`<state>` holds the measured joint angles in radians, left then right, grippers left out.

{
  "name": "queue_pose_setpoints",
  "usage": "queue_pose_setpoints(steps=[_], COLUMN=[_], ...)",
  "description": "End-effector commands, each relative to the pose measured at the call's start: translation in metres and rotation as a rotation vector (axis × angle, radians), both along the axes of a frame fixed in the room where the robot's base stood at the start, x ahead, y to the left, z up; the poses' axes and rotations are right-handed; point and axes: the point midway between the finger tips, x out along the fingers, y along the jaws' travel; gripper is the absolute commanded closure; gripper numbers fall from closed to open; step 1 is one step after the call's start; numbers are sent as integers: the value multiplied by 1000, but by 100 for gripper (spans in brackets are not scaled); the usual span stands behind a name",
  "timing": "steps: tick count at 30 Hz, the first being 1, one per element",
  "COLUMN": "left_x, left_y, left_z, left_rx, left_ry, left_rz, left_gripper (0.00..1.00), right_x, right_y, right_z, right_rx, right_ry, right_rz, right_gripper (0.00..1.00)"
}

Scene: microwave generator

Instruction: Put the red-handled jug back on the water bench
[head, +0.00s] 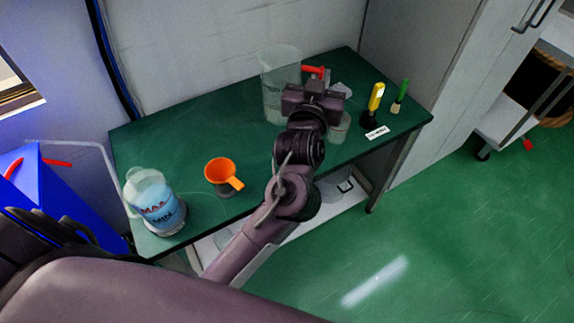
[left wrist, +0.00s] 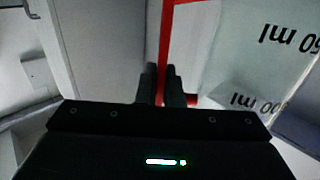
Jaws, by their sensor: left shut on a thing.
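The clear jug (head: 280,82) with a red handle (head: 316,71) is upright at the back of the green-topped bench (head: 240,115). Its base appears at the bench top, but I cannot tell if it touches. My left gripper (head: 314,88) is at the handle, right of the jug, and hides part of it. In the left wrist view the fingers (left wrist: 163,85) are shut on the red handle (left wrist: 166,45). The jug wall (left wrist: 240,50) with printed "ml" marks is to the right there. My right gripper is not in view.
A jar of blue liquid (head: 155,205) and an orange funnel (head: 223,174) stand at the bench's left. Near its right end are a yellow-topped item (head: 376,97), a green-topped item (head: 401,91), a white label (head: 377,132) and a small clear cup (head: 339,128). A blue bin stands left.

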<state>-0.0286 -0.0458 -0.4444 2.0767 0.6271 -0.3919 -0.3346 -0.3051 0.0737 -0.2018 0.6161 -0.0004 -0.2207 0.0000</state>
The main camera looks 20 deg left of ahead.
Motion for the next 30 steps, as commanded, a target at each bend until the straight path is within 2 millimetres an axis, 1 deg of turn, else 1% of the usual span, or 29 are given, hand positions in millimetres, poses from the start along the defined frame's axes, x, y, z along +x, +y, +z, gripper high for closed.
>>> queue_pose_setpoints(steps=[2, 5, 8, 13, 18, 21, 27, 30], left_x=[5, 7, 6, 6, 6, 6, 6, 6], left_y=[-5, -6, -6, -6, -6, -5, -6, -5], left_z=[2, -11, -35, -81, -124, -142, -159, -174], left_rx=[-2, 2, 4, 3, 2, 1, -1, 0], left_ry=[-1, 4, 7, 6, 3, 1, -1, 1], left_rz=[-5, -7, -8, -8, -7, -7, -7, -7], left_gripper=[100, 100, 100, 100, 100, 100, 100, 100], right_x=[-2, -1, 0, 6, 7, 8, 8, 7], right_y=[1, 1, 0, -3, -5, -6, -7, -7], right_z=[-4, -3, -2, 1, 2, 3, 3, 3], right_rx=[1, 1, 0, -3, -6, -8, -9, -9], right_ry=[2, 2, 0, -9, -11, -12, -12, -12], right_rz=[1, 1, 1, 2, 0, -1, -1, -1], right_gripper=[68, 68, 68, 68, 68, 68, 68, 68])
